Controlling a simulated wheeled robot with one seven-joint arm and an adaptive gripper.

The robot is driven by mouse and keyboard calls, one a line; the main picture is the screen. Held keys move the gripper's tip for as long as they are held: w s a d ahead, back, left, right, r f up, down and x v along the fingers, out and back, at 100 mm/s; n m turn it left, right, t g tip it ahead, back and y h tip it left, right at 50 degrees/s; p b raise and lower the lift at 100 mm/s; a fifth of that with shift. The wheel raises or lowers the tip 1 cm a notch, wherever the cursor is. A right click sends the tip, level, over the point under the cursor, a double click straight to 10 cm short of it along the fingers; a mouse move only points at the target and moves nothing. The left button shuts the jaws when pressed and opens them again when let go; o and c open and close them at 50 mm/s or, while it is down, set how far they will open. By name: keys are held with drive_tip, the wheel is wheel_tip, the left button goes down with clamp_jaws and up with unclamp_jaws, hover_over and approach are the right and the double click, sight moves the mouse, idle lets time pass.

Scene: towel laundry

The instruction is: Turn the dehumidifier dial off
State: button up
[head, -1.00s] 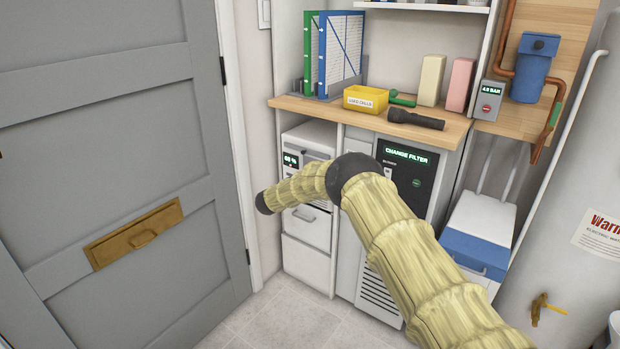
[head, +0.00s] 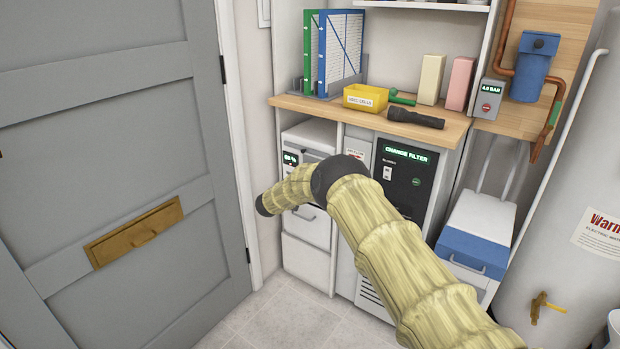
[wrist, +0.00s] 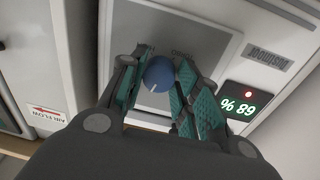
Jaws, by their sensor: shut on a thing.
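The dehumidifier (head: 308,136) is a white unit under the wooden counter in the head view. Its blue round dial (wrist: 158,73) with a white pointer line sits on a grey panel (wrist: 205,37) in the wrist view. My gripper (wrist: 160,66) is shut on the dial, with a teal-padded finger on each side. The pointer runs toward the lower left in the wrist view. In the head view my arm hides the gripper and dial.
A dark "CHANGE FILTER" panel (head: 407,172) stands right of the dehumidifier. The counter (head: 290,103) above holds binders, a yellow bin (head: 365,97) and a black flashlight (head: 416,118). A grey door (head: 100,90) is at left. The floor (head: 275,325) in front is clear.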

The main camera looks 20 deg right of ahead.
drive_tip(key=shift+f+n, duration=0.1)
drive_tip(key=shift+n, duration=1.2)
drive_tip(key=shift+s+n, duration=0.1)
drive_tip(key=shift+n, duration=0.2)
drive_tip(key=o, duration=1)
drive_tip(key=v, duration=1.2)
drive_tip(key=shift+d, duration=0.1)
